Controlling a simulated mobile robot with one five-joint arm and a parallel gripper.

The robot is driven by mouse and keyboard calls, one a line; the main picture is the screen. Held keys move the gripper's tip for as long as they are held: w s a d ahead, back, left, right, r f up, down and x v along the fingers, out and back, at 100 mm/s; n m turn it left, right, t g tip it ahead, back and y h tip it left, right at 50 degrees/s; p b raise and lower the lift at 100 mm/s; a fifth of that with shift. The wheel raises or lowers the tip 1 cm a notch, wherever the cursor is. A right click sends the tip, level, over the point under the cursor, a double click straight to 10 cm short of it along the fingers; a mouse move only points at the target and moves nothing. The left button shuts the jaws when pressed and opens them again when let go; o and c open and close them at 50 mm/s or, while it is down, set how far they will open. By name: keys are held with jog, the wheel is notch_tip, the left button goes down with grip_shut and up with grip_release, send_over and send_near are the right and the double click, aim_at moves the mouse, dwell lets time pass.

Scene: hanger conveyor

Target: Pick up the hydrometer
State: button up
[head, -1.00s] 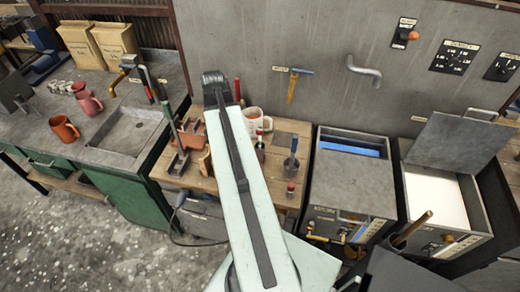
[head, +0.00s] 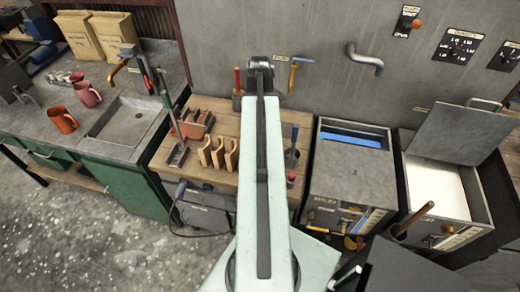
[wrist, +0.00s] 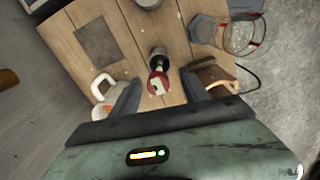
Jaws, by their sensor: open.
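My gripper (wrist: 158,96) is open in the wrist view, its two dark fingers spread above the wooden bench. A small upright thing with a dark upper part and a red and white part (wrist: 158,72) stands in line with the gap between the fingers, apart from both. It may be the hydrometer, but the view is too small to be sure. In the head view my arm hides it and my gripper.
A white mug (wrist: 103,88) is beside the left finger. A brown wooden piece (wrist: 210,75) is by the right finger. A clear glass vessel with red bands (wrist: 243,38) is at upper right. Wooden holders (head: 218,153) and a grey box (head: 352,180) flank my arm.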

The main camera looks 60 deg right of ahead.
jog(key=f+b, duration=0.3)
jog(key=f, duration=0.1)
jog(key=shift+d+f, duration=0.2)
jog(key=shift+r, duration=0.2)
jog(key=c, duration=1)
